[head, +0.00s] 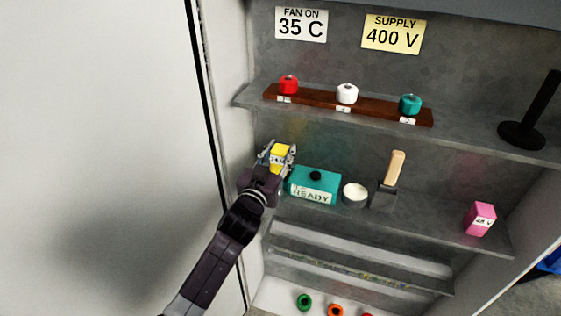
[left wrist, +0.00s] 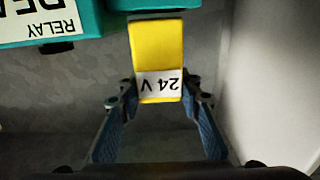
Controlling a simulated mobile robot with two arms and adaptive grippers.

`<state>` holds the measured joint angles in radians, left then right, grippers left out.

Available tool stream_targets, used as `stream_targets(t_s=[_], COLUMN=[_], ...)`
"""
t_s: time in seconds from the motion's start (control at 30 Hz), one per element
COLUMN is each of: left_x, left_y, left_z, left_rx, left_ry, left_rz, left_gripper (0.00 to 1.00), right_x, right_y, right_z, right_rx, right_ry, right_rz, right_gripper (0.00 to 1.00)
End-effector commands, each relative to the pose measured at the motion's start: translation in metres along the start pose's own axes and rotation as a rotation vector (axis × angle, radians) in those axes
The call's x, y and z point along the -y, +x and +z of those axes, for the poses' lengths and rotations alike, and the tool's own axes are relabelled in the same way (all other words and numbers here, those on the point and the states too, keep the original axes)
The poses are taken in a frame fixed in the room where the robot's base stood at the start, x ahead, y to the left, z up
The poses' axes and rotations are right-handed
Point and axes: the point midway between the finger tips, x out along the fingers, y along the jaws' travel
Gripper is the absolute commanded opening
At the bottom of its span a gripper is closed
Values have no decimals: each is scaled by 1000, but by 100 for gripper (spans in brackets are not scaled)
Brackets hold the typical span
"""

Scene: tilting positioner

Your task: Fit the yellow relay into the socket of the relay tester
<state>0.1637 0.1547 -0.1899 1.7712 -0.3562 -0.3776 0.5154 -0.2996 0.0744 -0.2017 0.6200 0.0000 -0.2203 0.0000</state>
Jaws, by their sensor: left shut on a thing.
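The yellow relay (head: 280,152) is a small block with a white label that reads 24 V in the left wrist view (left wrist: 157,55). My left gripper (head: 277,160) is shut on it, with one finger on each side of its labelled end (left wrist: 158,100). The teal relay tester (head: 327,180), labelled READY with a black knob on top, stands on the middle shelf just right of the gripper. In the left wrist view, teal parts (left wrist: 85,25) lie close to the relay's far end. I cannot make out the socket or tell whether the relay touches it. My right gripper is out of view.
Right of the tester are a round white-filled dish (head: 355,194), a wooden-handled tool (head: 396,168) and a pink block (head: 480,219). The shelf above (head: 460,137) holds a brown rack (head: 375,105) with coloured knobs. A pale wall (head: 110,150) is close on the left.

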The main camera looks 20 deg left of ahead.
Motion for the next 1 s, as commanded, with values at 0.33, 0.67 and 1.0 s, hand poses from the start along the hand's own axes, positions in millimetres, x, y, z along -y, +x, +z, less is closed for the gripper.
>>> stream_targets(t_s=[0.33,0.67,1.0], left_x=[0,0,0], left_y=[0,0,0], left_z=[30,33,32], left_rx=[1,3,3], left_ry=[0,0,1], left_rz=[1,0,0], left_gripper=[5,41,50], right_x=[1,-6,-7], right_y=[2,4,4], right_z=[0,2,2], right_rx=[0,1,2], right_ry=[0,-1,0], right_rz=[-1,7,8], right_gripper=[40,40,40])
